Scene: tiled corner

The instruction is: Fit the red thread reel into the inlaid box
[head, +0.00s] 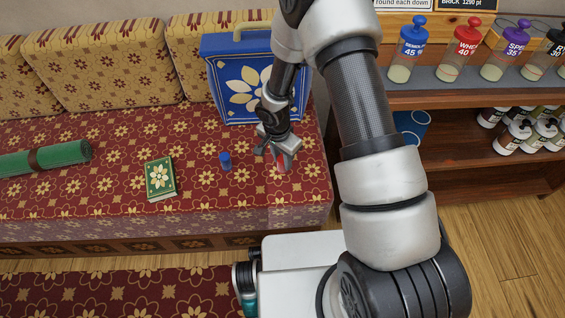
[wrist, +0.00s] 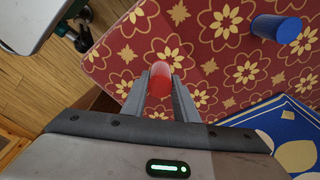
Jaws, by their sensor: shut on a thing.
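The red thread reel (wrist: 160,76) is between the fingers of my gripper (wrist: 160,92) in the wrist view. My gripper (head: 273,157) is shut on it, just above or at the patterned red seat; I cannot tell if the reel touches the cloth. A blue box (head: 215,83) with a pale flower and a handle stands upright behind my gripper. A small green box or book (head: 160,180) with a flower lies to the left. I cannot tell which is the inlaid box.
A blue cylinder (head: 225,161) stands on the seat (head: 110,150) left of my gripper. A rolled green mat (head: 62,156) lies at far left. Cushions (head: 92,62) line the back. Shelves with jars (head: 411,40) stand at right.

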